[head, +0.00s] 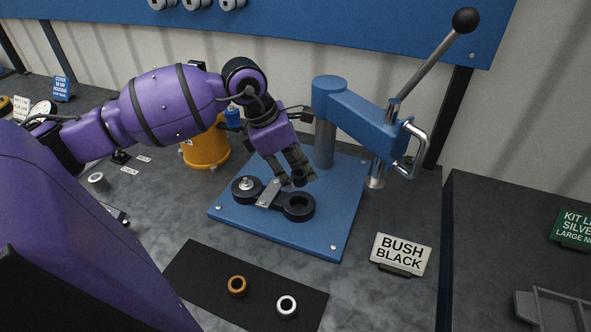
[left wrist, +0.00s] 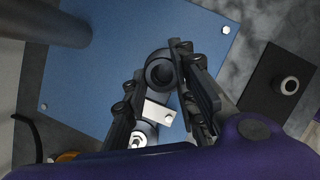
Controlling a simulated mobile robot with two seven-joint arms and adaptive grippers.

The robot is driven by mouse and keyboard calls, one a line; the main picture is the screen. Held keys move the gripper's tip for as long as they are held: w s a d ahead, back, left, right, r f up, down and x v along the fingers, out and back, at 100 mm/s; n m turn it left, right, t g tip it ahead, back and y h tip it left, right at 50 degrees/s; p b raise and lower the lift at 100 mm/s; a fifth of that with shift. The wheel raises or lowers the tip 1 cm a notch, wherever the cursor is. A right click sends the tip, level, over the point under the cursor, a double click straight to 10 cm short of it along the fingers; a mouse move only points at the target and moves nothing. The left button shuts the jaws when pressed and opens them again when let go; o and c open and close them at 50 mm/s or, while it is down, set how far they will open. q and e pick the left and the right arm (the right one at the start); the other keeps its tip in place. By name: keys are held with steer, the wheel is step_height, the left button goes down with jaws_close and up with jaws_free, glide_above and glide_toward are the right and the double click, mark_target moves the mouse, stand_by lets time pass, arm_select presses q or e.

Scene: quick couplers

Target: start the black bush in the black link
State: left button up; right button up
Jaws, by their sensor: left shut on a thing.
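The black link (head: 271,194) lies on the blue press plate (head: 333,222), with a silver pin at its left end and an open black ring (head: 299,207) at its right end. My left gripper (head: 298,178) is shut on the black bush (head: 299,181), above and just behind that ring. In the left wrist view the bush (left wrist: 161,71) shows as a dark ring between the fingertips, overlapping the link's end. The link's silver bar (left wrist: 158,113) shows below it. Whether the bush touches the link is hidden. My right gripper is not in view.
The blue press (head: 345,105) with its lever stands behind the plate. A black mat (head: 210,270) in front holds a bronze ring (head: 237,286) and a silver ring (head: 287,306). A "BUSH BLACK" sign (head: 401,254) stands to the right. An orange container (head: 205,149) is behind left.

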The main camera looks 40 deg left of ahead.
arm_select(q)
steer(key=shift+f, duration=0.45)
step_height(320, 180, down, 4)
steer(key=shift+s+f+b, duration=0.1)
steer(key=shift+f+b, duration=0.05)
steer(key=shift+b, duration=0.9)
steer(key=shift+f, duration=0.35)
steer(key=shift+r, duration=0.15)
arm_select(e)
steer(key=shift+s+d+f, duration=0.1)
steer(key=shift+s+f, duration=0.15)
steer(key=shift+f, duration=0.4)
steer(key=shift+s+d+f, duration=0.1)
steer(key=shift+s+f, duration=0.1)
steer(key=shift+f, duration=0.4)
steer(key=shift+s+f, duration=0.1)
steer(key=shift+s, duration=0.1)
arm_select(q)
steer(key=shift+f, duration=0.2)
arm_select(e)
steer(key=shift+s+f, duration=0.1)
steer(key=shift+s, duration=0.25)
arm_select(q)
steer(key=shift+f, duration=0.1)
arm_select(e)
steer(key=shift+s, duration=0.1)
